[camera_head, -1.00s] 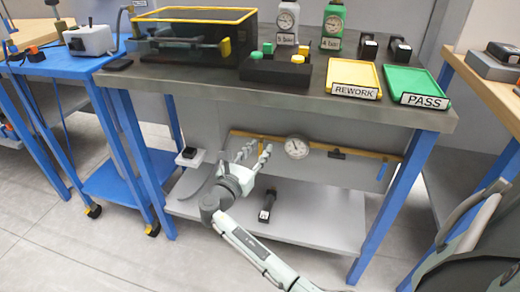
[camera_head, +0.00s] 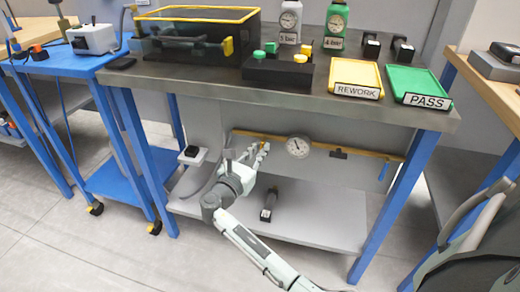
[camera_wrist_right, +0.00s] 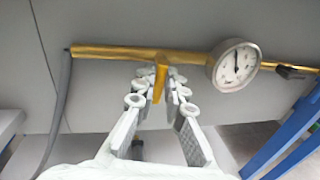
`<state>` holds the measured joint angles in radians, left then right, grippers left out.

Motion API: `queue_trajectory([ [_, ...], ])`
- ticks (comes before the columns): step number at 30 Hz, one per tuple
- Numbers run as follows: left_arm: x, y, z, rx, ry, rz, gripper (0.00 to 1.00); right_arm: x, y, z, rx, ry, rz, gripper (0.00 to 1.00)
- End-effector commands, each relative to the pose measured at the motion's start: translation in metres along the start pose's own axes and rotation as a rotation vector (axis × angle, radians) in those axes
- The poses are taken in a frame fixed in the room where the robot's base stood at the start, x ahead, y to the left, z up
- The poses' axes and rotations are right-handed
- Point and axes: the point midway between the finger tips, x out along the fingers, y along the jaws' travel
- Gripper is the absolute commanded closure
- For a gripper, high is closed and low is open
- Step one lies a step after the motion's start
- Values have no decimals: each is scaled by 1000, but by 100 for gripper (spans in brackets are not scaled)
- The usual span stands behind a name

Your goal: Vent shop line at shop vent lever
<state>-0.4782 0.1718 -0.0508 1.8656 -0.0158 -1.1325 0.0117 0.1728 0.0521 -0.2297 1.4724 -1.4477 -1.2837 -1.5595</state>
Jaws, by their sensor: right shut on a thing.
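A yellow lever (camera_wrist_right: 160,80) sticks out and down from the yellow pipe (camera_wrist_right: 115,52) under the bench; I take it as the shop vent lever. My right gripper (camera_wrist_right: 160,86) is shut on it, a finger on each side. In the head view, my right gripper (camera_head: 262,153) reaches in under the bench at the pipe (camera_head: 355,151), and its fingers mostly hide the lever. A round white gauge (camera_head: 297,147) sits on the pipe just right of the gripper; it also shows in the wrist view (camera_wrist_right: 236,65). My left gripper is not in view.
The bench top (camera_head: 200,80) overhangs the pipe. A grey lower shelf (camera_head: 320,215) holds a black-and-grey object (camera_head: 268,205). A blue bench leg (camera_head: 395,205) stands right. A dark fitting (camera_wrist_right: 290,72) sits on the pipe right of the gauge. A grey hose (camera_wrist_right: 62,90) hangs left.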

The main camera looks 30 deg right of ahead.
Motion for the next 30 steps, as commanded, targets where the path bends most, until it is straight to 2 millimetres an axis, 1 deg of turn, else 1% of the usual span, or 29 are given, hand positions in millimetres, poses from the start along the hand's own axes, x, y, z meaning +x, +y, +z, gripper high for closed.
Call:
queue_trajectory([
  [8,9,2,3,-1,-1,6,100,0,3,3,208,41,-2,100],
  [15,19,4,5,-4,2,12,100,0,6,5,434,84,-2,100],
  [21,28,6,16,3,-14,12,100,0,9,7,621,120,-1,100],
  [30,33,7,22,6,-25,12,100,-1,11,10,901,176,-1,100],
])
